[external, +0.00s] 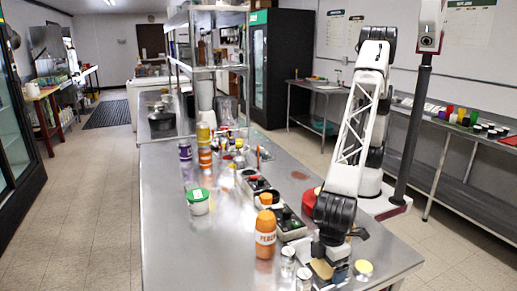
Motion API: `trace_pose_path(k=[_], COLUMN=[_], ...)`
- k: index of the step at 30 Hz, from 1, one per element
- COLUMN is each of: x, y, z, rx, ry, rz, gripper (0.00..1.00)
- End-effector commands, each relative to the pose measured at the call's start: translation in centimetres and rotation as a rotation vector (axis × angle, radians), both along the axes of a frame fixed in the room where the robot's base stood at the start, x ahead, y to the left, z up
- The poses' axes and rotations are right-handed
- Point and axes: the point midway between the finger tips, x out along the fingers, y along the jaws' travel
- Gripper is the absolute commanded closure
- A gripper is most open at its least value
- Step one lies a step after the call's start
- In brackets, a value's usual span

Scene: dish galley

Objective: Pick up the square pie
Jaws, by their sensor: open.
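My gripper (331,266) points down at the near right part of the steel table (190,255). Its fingers are small and dark here, and they are open. A tan, flat-topped piece (320,269) shows right at the fingers and is partly hidden by them. It may be the square pie, but its shape is too small and covered to be sure. I cannot tell whether the fingers touch it.
An orange bottle (265,235) and small clear jars (288,258) stand left of my gripper. A yellow-topped jar (363,267) stands close on its right. A green-lidded tub (198,202) is farther left. The table's left front is clear.

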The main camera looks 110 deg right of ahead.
Motion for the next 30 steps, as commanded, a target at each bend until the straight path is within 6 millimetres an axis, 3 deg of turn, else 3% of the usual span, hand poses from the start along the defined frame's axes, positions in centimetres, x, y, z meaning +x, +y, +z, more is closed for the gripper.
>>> trace_pose_path(k=[6,14,23,30], x=[0.0,0.0,0.0,0.0], y=[0.0,0.0,0.0,0.0], z=[0.0,0.0,0.2,1.8], rx=[0.000,0.000,0.000,0.001], ry=[0.000,0.000,0.000,-0.002], rz=[0.000,0.000,0.000,0.000], gripper=[0.03,0.43,0.43,0.43])
